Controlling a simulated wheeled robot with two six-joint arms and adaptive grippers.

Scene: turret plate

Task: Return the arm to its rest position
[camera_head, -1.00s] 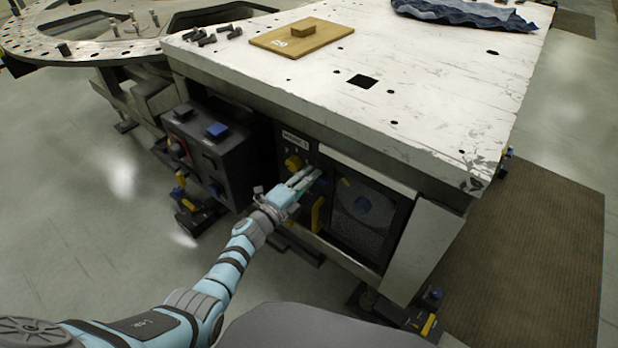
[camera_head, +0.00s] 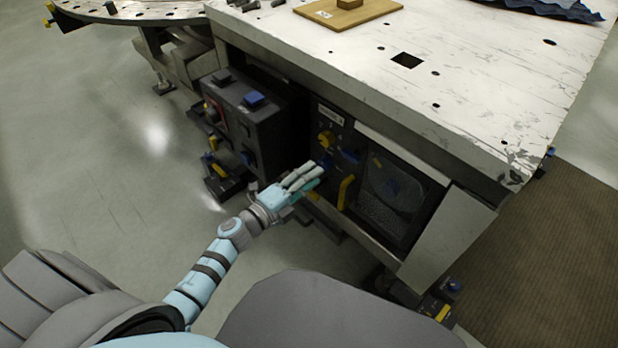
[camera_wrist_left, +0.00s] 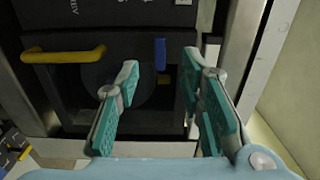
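My left gripper (camera_head: 304,178) is in front of the dark control panel on the side of the white-topped bench (camera_head: 470,85). In the left wrist view its two teal-padded fingers (camera_wrist_left: 160,80) stand apart with nothing held between them. The panel carries a yellow knob (camera_head: 326,140), a blue knob (camera_head: 350,157) and an upright yellow handle (camera_head: 345,192). The fingertips appear just left of these controls in the head view; I cannot tell the exact gap. The yellow handle also shows in the left wrist view (camera_wrist_left: 62,55). My right gripper is not in view.
A dark box with a blue button (camera_head: 254,99) juts out left of the panel. A round mesh-like window (camera_head: 392,188) is to the right. A wooden board (camera_head: 372,14) lies on the bench top. The floor (camera_head: 100,170) at the left is clear.

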